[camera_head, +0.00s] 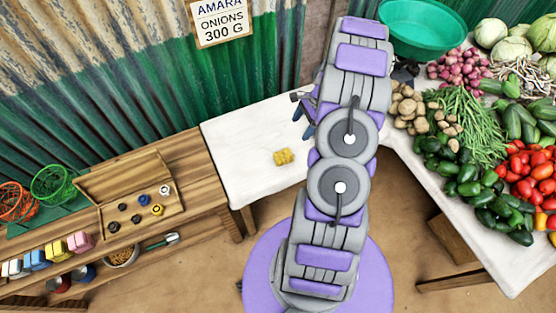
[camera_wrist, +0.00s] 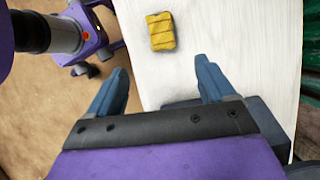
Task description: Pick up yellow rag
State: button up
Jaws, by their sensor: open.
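The yellow rag (camera_head: 284,157) is a small folded bundle lying on the white table top (camera_head: 235,180). In the wrist view the yellow rag (camera_wrist: 161,31) lies beyond my fingertips, between their lines and clear of both. My gripper (camera_wrist: 163,82) is open and empty, with two blue fingers spread apart above the white surface. In the head view my gripper (camera_head: 306,118) is partly hidden behind my arm, to the upper right of the rag.
A wooden bench (camera_head: 175,175) with a weights box (camera_head: 130,200) stands left. Onions, potatoes, green beans and peppers (camera_head: 470,180) crowd the right table. A green basin (camera_head: 422,28) is at the top right. A corrugated wall (camera_head: 110,80) runs behind. White table around the rag is clear.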

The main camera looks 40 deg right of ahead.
jog(key=b, duration=0.2)
send_over(284, 153)
jog(key=s+d, duration=0.1)
notch_tip(284, 153, down, 11)
jog(key=shift+f, duration=0.1)
jog(key=shift+d+f, duration=0.25)
jog(key=shift+f, duration=0.05)
jog(key=b+x, duration=0.1)
jog(key=x, duration=0.4)
jog(key=shift+w+a, duration=0.15)
jog(key=shift+w, duration=0.05)
jog(key=shift+d, duration=0.25)
jog(key=shift+c, duration=0.8)
jog(key=shift+a, duration=0.1)
jog(key=c, duration=0.9)
